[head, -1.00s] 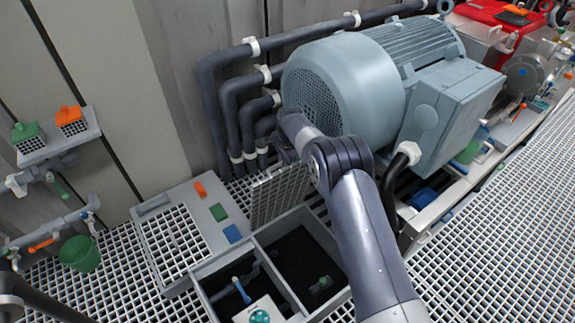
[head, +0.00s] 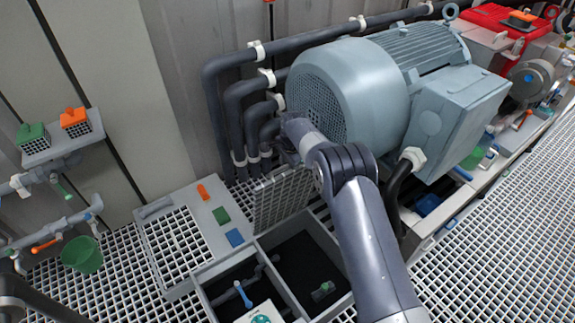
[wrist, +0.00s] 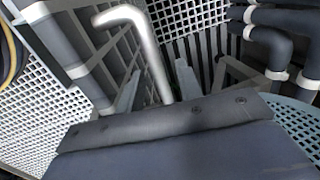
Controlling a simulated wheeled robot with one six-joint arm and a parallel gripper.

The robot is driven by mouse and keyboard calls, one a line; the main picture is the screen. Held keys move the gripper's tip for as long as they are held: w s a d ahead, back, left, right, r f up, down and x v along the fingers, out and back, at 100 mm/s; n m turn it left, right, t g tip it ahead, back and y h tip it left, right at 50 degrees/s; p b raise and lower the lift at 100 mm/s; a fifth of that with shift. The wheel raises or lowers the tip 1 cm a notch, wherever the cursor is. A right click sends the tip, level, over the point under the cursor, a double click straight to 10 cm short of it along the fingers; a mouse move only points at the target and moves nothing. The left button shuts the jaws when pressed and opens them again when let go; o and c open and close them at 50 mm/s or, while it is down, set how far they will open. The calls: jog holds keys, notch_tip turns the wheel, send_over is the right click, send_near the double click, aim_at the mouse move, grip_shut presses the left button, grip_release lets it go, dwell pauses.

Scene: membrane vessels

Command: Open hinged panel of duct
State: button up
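The duct's hinged panel (head: 282,200) is a grey grated lid. It stands steeply raised at the back edge of the open duct box (head: 207,272) in the head view. In the wrist view the panel (wrist: 108,52) is at the left, with a pale bent bar handle (wrist: 153,50) on it. My gripper (wrist: 158,95) is at the panel's upper part. Its two grey fingers stand apart with the handle between them, and I see no clear grip. In the head view my arm hides the fingertips.
A large grey-blue motor (head: 350,95) stands close to the right of my gripper. Dark pipes (head: 232,115) run along the wall behind the panel. The box holds a blue-handled part (head: 242,293). A second grated cover (head: 172,240) lies at the left.

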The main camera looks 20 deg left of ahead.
notch_tip(320, 180, up, 10)
jog(key=s+d+p, duration=0.1)
jog(key=shift+s+d+r, duration=0.15)
jog(key=shift+d+r, duration=0.1)
jog(key=shift+d, duration=0.1)
jog(key=shift+c, duration=0.3)
